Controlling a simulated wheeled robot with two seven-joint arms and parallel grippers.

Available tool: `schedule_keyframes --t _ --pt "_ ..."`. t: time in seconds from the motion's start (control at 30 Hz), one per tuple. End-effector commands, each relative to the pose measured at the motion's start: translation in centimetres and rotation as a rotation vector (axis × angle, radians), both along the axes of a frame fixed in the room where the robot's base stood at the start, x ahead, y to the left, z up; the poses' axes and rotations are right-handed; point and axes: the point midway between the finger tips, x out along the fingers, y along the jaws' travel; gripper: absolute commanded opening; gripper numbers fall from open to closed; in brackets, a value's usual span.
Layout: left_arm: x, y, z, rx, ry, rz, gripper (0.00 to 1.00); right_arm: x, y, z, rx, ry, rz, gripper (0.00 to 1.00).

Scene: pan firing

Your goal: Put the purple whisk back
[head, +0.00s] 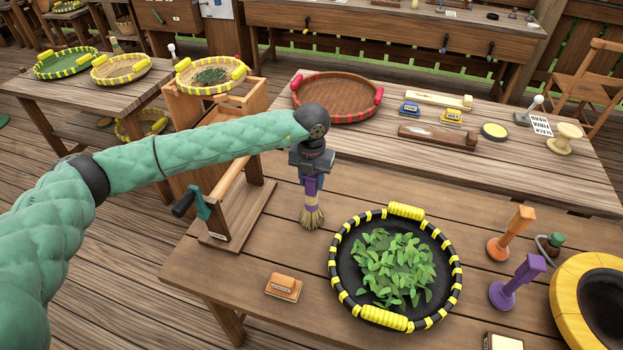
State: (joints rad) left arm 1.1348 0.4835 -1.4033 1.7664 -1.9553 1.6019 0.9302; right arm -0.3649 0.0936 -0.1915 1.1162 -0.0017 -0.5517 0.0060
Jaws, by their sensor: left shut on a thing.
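The purple whisk (311,197) is upright, with a purple handle, a yellow band and straw bristles pointing down. My left gripper (312,172) is shut on the top of its handle, which the jaws partly hide. The bristles are over the wooden table, behind and left of the black pan; I cannot tell whether they touch the tabletop. My right gripper is not in view.
A black pan with yellow bands (445,305) holds green leaves. A wooden stand with a crank (232,208) is left of the whisk. A purple post (515,282) and an orange post (510,232) stand right of the pan. An orange-brown block (284,286) lies in front.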

Motion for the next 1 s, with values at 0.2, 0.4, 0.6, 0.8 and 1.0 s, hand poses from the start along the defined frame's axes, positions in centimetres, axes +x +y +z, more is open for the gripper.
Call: schedule_keyframes --t 0.2,0.4,0.6,0.8,1.0 --pt "0.0 0.0 -0.2 0.000 0.000 0.000 0.00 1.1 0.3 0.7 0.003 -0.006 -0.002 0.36" --pt "0.0 0.0 -0.2 0.000 0.000 0.000 0.59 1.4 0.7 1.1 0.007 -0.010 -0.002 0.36" --pt "0.0 0.0 -0.2 0.000 0.000 0.000 0.59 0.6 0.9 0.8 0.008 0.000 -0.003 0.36" --pt "0.0 0.0 -0.1 0.000 0.000 0.000 0.59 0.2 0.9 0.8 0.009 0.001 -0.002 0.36" --pt "0.0 0.0 -0.1 0.000 0.001 0.000 0.59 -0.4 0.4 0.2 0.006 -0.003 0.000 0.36"
